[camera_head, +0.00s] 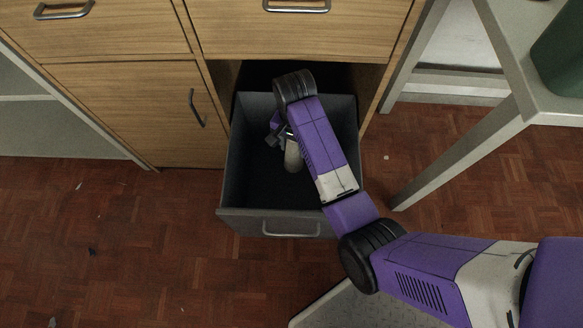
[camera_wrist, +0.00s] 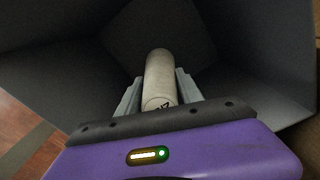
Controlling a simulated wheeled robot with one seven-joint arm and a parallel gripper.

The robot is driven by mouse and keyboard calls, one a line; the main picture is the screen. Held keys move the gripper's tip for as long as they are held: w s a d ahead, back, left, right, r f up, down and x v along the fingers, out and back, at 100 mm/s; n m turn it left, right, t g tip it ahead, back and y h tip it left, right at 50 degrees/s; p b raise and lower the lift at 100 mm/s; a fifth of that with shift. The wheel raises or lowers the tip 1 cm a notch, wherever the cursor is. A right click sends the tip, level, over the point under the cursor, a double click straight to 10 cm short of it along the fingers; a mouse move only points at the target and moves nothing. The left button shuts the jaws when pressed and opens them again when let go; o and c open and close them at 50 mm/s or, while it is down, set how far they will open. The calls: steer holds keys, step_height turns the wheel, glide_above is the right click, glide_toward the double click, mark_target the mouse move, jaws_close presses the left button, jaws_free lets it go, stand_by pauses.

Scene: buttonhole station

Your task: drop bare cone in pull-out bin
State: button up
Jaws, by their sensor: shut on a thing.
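The bare cone (camera_wrist: 159,78) is a pale beige, slightly tapered tube with dark marks at its near end. My gripper (camera_wrist: 158,92) is shut on it, one grey finger on each side. In the head view the cone (camera_head: 293,157) shows pale below my gripper (camera_head: 286,140), within the outline of the bin. The pull-out bin (camera_head: 238,170) is a dark grey open box, pulled out from under the wooden cabinet. In the wrist view its grey walls (camera_wrist: 245,50) surround the cone. My arm crosses over the bin's right side and hides part of it. The height above the floor is unclear.
Wooden drawers and a door (camera_head: 130,105) with metal handles stand left of and above the bin. A grey table leg (camera_head: 460,150) stands at the right, with a dark green object (camera_head: 562,55) on that table. The parquet floor (camera_head: 100,230) at the left is mostly clear, with small scraps.

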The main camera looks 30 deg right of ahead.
step_height(320, 180, down, 20)
steer(key=b, duration=0.9)
steer(key=shift+r, duration=0.25)
steer(key=shift+f, duration=0.3)
steer(key=shift+f+b, duration=0.3)
steer(key=o, duration=1.3)
step_height(320, 180, up, 13)
steer(key=p, duration=0.6)
steer(key=shift+r+p, duration=0.1)
steer(key=shift+p, duration=0.2)
